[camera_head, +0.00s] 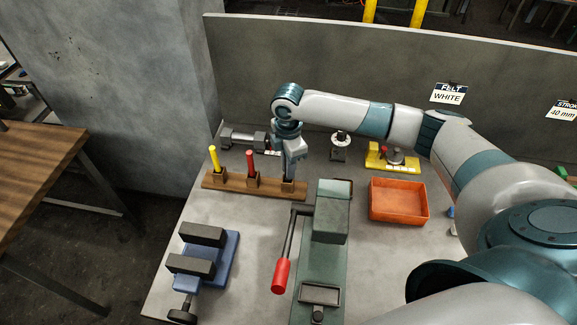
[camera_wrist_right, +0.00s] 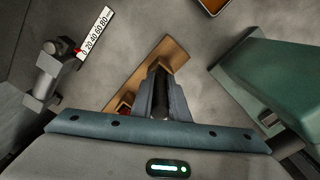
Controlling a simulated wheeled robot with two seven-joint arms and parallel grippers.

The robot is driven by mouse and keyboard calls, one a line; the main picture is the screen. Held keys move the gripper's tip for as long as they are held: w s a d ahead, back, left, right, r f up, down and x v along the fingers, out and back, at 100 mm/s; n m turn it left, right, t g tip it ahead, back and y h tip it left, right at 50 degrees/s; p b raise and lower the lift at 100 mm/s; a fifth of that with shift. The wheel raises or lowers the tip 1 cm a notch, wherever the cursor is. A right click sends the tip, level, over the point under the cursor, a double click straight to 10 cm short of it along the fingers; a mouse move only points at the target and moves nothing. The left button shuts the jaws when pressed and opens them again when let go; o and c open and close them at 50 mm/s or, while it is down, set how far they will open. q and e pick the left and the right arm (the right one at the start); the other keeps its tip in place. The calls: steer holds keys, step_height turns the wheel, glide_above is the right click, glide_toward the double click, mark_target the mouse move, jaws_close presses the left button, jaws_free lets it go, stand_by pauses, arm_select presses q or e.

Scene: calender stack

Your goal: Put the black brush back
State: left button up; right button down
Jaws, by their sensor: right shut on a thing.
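A wooden rack (camera_head: 222,182) lies on the bench with a row of small holders. A yellow-handled brush (camera_head: 214,157) stands in the left holder and a red-handled brush (camera_head: 251,164) in the middle one. My right gripper (camera_head: 290,174) points down over the right holder (camera_head: 288,187) and is shut on the black brush. The brush shows only as a dark shape (camera_wrist_right: 159,92) between the fingers in the wrist view; the fingers hide most of it. The rack also shows there (camera_wrist_right: 176,56). I cannot tell how deep the brush sits in the holder. My left gripper is out of view.
A green press (camera_head: 331,215) with a red-handled lever (camera_head: 281,275) stands just right of and in front of the rack. A blue vise (camera_head: 218,262) is at front left. An orange tray (camera_head: 398,201) is to the right. A grey backboard (camera_head: 330,75) closes the rear.

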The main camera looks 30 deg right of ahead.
steer(key=shift+f, duration=0.3)
stand_by(0.4)
steer(key=c, duration=1.6)
jaws_free()
steer(key=shift+c, duration=0.2)
steer(key=shift+r, duration=0.1)
steer(key=shift+r, duration=0.5)
step_height(320, 180, up, 16)
steer(key=b, duration=0.5)
steer(key=shift+r, duration=0.15)
